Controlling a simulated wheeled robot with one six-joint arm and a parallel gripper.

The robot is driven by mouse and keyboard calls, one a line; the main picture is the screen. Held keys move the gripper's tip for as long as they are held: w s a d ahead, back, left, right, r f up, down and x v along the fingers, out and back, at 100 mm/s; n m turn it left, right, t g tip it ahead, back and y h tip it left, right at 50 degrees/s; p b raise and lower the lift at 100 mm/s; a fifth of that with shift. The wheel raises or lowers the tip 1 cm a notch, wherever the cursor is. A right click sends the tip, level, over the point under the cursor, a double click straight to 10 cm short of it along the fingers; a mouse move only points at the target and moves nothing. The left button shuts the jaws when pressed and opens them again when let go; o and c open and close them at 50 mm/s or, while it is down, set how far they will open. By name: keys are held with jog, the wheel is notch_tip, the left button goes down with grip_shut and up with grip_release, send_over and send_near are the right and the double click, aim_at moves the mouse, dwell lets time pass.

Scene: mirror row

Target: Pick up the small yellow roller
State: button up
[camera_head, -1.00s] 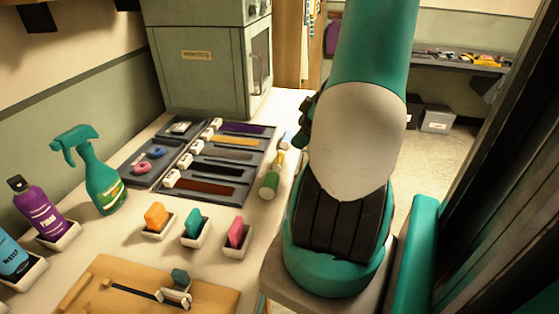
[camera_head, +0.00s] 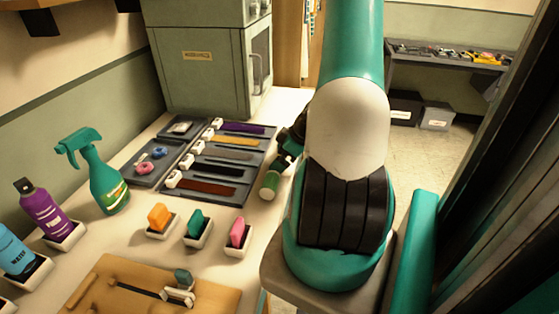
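No small yellow roller can be made out clearly now. A green cylinder (camera_head: 270,185) with a pale end lies at the table's right edge; the yellow part seen beyond it earlier is hidden by my gripper. My gripper (camera_head: 282,163) is just behind this cylinder, partly covered by my arm. Its dark and teal parts show, but its fingers are too small to read, and I cannot tell whether it touches anything.
A dark tray (camera_head: 182,196) with coloured strips and small pink and blue rings lies left of my gripper. A spray bottle (camera_head: 105,185), purple bottle (camera_head: 47,212), coloured blocks in white holders and wooden board (camera_head: 95,275) stand nearer. A grey cabinet (camera_head: 205,70) stands behind.

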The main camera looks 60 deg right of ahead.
jog(key=c, duration=0.8)
notch_tip(320, 180, up, 20)
jog(key=shift+b, duration=0.45)
